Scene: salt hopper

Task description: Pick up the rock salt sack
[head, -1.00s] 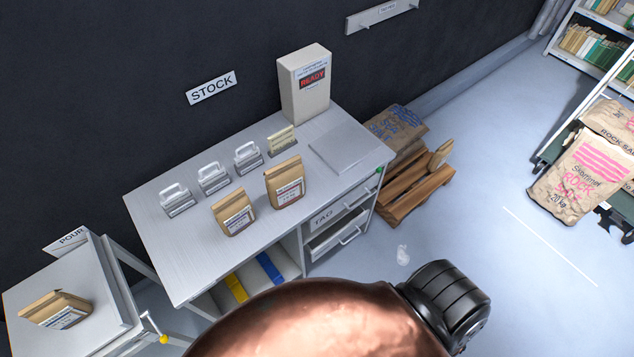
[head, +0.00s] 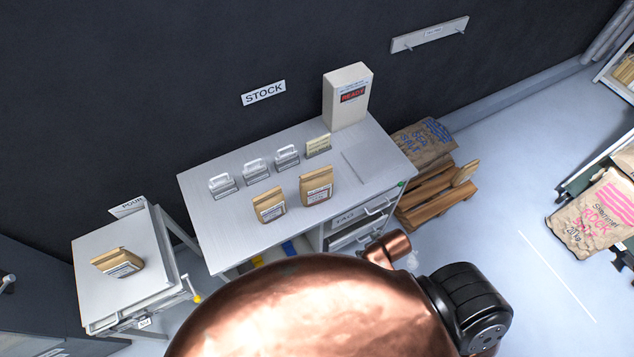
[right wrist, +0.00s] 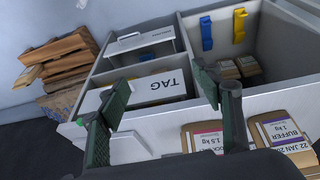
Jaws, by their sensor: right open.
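The rock salt sack (head: 588,215) is a tan paper sack with pink print reading "ROCK SALT 20 kg". It lies at the right edge of the head view, beside a dark cart or rack, and is partly cut off. My right gripper (right wrist: 160,75) shows in the right wrist view with its two green fingers apart and nothing between them. It points toward the bench drawers, one marked "TAG" (right wrist: 158,86). The rock salt sack is not in the right wrist view. My left gripper is not in view.
A pour table (head: 95,240) stands left. Open floor (head: 500,240) lies between pallets and rock salt sack.

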